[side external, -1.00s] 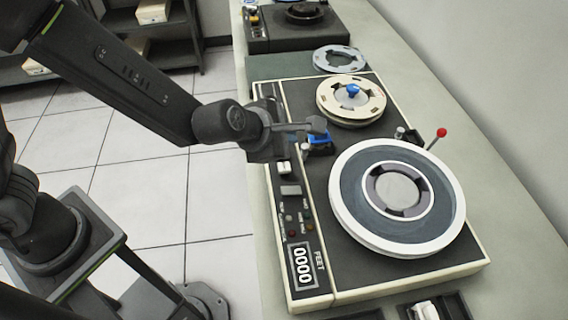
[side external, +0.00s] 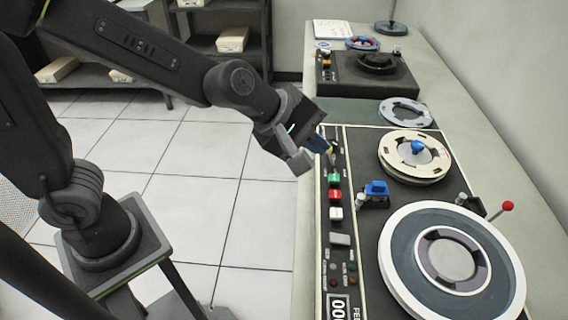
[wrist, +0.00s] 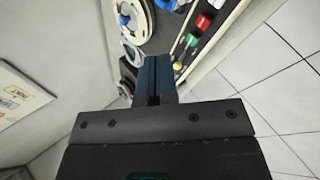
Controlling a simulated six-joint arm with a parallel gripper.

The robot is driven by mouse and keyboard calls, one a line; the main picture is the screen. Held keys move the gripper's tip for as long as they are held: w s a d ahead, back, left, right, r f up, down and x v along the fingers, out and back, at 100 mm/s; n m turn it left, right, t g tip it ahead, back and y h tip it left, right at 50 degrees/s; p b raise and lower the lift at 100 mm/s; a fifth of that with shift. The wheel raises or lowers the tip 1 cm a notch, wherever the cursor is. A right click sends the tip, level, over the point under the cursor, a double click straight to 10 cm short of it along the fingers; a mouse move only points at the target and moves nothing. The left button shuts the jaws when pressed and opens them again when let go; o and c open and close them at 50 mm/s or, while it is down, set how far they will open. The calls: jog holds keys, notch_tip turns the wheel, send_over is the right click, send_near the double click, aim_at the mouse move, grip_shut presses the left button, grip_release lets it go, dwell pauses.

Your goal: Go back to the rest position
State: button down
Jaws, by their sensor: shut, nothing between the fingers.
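My gripper (side external: 326,147) is shut and empty. The blue part (side external: 376,190) on the deck is clear of my gripper.
The machine carries a large reel (side external: 398,262), a cream reel (side external: 440,160) with a blue hub and a red-knobbed lever (side external: 507,206). A grey reel (side external: 405,111) and another dark machine (side external: 340,86) are farther back. Open tiled floor (side external: 200,200) is at left.

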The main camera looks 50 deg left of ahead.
jog(key=s+a+r+m+g+y, duration=0.2)
jog(key=s+a+r+m+y, duration=0.1)
jog(key=s+a+m, duration=1.1)
jog(key=shift+s+a+r+m+y, duration=0.2)
jog(key=shift+s+a+m+y, duration=0.2)
jog(key=shift+s+y, duration=0.1)
jog(key=c, duration=1.8)
grip_release()
jog(key=shift+w, duration=0.1)
